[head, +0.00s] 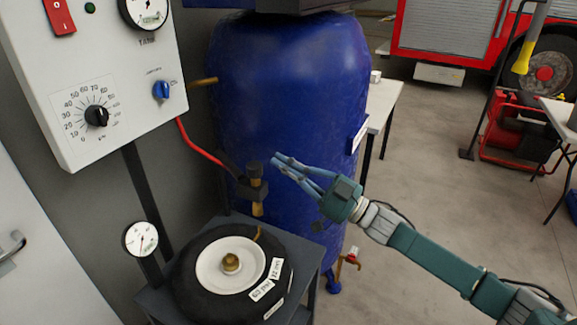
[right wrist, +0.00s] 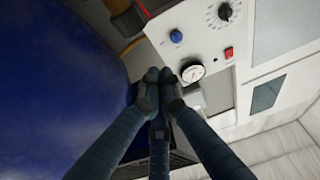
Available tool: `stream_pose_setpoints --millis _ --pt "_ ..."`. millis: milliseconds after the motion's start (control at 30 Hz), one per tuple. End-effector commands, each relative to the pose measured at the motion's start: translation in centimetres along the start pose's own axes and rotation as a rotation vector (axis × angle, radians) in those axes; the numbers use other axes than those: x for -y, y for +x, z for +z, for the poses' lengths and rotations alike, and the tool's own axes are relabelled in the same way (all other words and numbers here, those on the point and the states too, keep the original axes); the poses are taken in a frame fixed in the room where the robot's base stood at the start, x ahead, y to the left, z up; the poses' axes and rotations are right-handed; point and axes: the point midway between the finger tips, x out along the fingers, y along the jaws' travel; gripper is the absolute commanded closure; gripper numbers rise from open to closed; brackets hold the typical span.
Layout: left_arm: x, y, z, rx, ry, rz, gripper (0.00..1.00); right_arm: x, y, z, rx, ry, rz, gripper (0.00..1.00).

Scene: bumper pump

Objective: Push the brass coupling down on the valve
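The brass coupling (head: 257,208) hangs upright below a dark holder at the end of the red hose (head: 200,145) in the head view. A dark cap tops it. The short brass valve (head: 258,233) rises from the wheel (head: 207,300), just below the coupling; a small gap seems to separate them. My right gripper (head: 277,163) is just right of the coupling's dark top, at about its height, and looks apart from it. Its fingertips are together and empty, as the right wrist view (right wrist: 158,76) also shows. The coupling cannot be made out there. My left gripper is out of view.
A big blue tank (head: 290,90) stands close behind the gripper. A white control panel (head: 100,70) is at upper left, and a round gauge (head: 141,239) is beside the wheel. The wheel lies on a dark stand (head: 305,285).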

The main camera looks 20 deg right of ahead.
Motion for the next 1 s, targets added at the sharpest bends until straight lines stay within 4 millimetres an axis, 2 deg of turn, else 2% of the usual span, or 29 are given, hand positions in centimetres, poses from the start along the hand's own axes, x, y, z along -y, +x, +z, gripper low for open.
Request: stream_pose_setpoints --millis 33,100,267,333,500,667,1000 --pt "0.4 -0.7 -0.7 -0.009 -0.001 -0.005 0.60 0.0 1.5 -0.6 -0.005 0.000 0.000 1.00" --pt "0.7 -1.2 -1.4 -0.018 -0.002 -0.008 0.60 0.0 3.0 -0.6 -0.005 -0.001 0.000 1.00" --pt "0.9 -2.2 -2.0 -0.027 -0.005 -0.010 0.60 0.0 6.3 -0.5 -0.003 0.000 0.000 1.00" --pt "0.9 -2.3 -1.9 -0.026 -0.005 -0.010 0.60 -0.1 5.8 1.2 0.005 0.004 0.004 1.00" --pt "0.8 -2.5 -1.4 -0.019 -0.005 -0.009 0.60 -0.1 5.1 3.0 0.002 0.001 0.002 1.00" --pt "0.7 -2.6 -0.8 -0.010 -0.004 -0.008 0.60 0.0 4.8 3.8 0.002 0.000 0.001 1.00" --pt "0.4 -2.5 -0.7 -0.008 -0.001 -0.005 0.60 0.0 4.7 4.0 0.001 0.000 0.000 1.00"
